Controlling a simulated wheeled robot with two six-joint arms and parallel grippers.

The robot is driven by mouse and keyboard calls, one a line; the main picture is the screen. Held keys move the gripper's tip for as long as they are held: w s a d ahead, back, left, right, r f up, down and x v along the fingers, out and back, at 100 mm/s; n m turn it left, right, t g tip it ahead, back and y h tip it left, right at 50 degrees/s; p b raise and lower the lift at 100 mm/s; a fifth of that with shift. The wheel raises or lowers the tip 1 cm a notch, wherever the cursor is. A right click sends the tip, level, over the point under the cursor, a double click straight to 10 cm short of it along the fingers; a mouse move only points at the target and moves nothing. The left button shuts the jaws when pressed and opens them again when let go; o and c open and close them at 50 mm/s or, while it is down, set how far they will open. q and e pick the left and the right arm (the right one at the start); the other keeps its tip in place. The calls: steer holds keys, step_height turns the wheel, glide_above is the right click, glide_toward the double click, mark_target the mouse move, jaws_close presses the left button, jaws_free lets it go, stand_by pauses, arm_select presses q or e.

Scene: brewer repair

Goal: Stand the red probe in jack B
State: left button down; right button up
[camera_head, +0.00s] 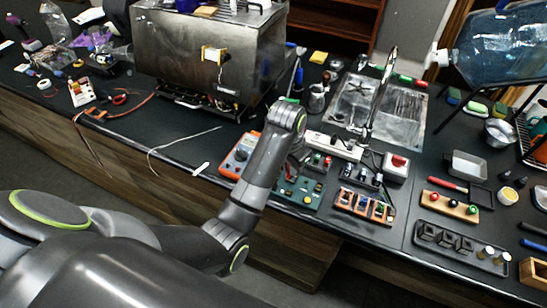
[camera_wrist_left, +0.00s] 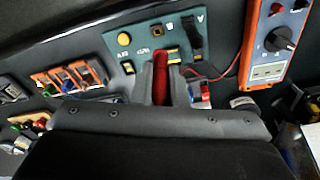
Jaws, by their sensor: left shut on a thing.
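My left gripper (camera_wrist_left: 161,78) is shut on the red probe (camera_wrist_left: 161,88), whose red body shows between the fingers in the left wrist view. The probe's tip is hidden or too small to make out. The fingers are over the near edge of the green jack board (camera_wrist_left: 143,38), which has a yellow button, small jacks and upside-down letters. A black plug or probe (camera_wrist_left: 193,38) is at the letter A. In the head view my left gripper (camera_head: 297,157) is above the board (camera_head: 303,190), mostly hidden by my arm. My right gripper is not in view.
An orange multimeter (camera_head: 238,158) lies left of the board; a red lead (camera_wrist_left: 222,75) runs toward it. Orange terminal blocks (camera_head: 362,205) sit to the right. A steel brewer (camera_head: 200,50) stands behind and a sink (camera_head: 390,105) is at back right.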

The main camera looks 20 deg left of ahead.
mark_target(290, 177)
arm_select(q)
steer(key=shift+s+d, duration=0.25)
steer(key=shift+f+n, duration=0.2)
steer(key=shift+n, duration=0.1)
steer(key=shift+f, duration=0.3)
steer(key=shift+w+f, duration=0.2)
steer(key=shift+f, duration=2.3)
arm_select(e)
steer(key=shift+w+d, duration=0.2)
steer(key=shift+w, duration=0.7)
arm_select(q)
steer(key=shift+f, duration=0.1)
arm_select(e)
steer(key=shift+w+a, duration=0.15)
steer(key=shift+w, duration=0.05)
arm_select(q)
steer(key=shift+f, duration=0.6)
